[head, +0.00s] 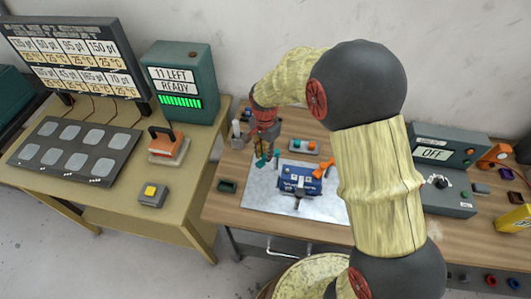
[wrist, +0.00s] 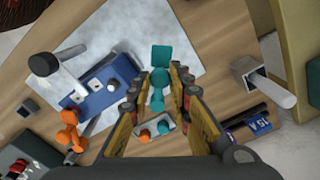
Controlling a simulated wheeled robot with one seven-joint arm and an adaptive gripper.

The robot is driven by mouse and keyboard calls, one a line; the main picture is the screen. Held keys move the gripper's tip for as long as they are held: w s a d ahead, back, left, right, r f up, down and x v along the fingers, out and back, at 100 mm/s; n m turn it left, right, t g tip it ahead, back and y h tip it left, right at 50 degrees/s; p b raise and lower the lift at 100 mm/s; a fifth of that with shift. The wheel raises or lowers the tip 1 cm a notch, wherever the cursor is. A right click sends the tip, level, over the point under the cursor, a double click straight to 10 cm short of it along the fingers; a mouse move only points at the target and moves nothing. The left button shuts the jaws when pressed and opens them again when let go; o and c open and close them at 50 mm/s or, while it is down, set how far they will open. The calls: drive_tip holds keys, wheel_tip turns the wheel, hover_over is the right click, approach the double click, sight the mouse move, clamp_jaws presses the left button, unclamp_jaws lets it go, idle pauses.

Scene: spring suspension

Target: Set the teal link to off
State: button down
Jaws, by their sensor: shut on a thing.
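My gripper (wrist: 160,84) is shut on the teal link (wrist: 160,56). The link is a small teal piece with a square end and a rounded middle, standing out between the fingertips. In the head view my gripper (head: 265,150) is left of the blue unit (head: 302,179), and teal shows at its tip. The blue unit also shows in the wrist view (wrist: 104,98), left of the fingers and apart from the link. An orange link (wrist: 71,130) is beside the blue unit. I cannot tell whether the teal link touches anything below.
The blue unit stands on a pale mat (head: 262,199). A small tray (head: 304,147) with orange and teal knobs lies behind it. A grey box with an OFF display (head: 438,160) stands at the right. A dark green block (head: 227,186) lies left of the mat.

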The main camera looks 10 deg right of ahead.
sight(265, 155)
drive_tip(key=shift+w+r, duration=0.1)
drive_tip(key=c, duration=1.6)
unclamp_jaws()
wheel_tip(265, 155, up, 12)
drive_tip(key=shift+f, duration=0.1)
